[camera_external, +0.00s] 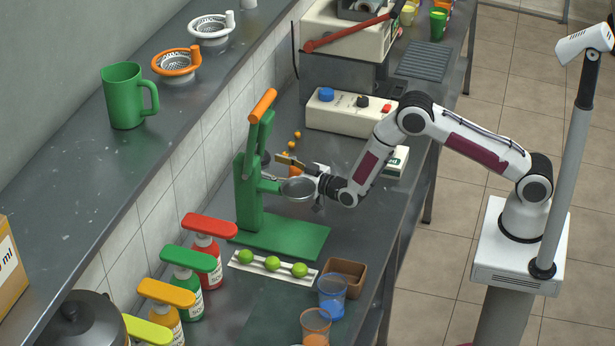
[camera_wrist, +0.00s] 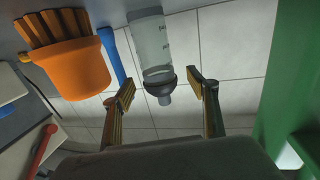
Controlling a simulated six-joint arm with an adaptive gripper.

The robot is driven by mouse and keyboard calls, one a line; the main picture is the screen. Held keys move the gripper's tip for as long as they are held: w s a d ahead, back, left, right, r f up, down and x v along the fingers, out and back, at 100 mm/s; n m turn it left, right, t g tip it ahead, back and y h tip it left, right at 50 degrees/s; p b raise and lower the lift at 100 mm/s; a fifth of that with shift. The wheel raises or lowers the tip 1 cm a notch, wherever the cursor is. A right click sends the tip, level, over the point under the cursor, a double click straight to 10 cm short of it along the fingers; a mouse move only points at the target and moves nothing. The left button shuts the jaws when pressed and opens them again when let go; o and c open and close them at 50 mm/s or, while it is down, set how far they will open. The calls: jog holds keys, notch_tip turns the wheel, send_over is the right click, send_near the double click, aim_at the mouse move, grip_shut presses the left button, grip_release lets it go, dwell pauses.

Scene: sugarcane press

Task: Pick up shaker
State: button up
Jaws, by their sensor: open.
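The shaker appears to be the clear, marked cylinder with a dark grey rounded end (camera_wrist: 150,45) at the top middle of the wrist view. My gripper (camera_wrist: 160,86) is open, with its yellowish fingers either side of the shaker's dark end in the picture. I see no contact, and the gap in depth is hard to judge. In the external view my gripper (camera_external: 282,161) is beside the green press (camera_external: 247,195), near its upright. Much of the shaker is hidden there, so I cannot make it out clearly.
The press's green upright (camera_wrist: 290,85) borders the right of the wrist view. An orange pot of brown sticks (camera_wrist: 70,72) and a blue object (camera_wrist: 113,58) are close on the left. A white control box (camera_external: 345,112) stands behind; limes on a white tray (camera_external: 240,266) lie in front.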

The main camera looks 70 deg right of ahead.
jog(key=shift+w, duration=0.15)
jog(key=shift+x, duration=2.45)
jog(key=shift+d, duration=0.15)
jog(key=shift+r, duration=0.15)
grip_shut()
jog(key=shift+r, duration=0.1)
jog(key=shift+r, duration=4.9)
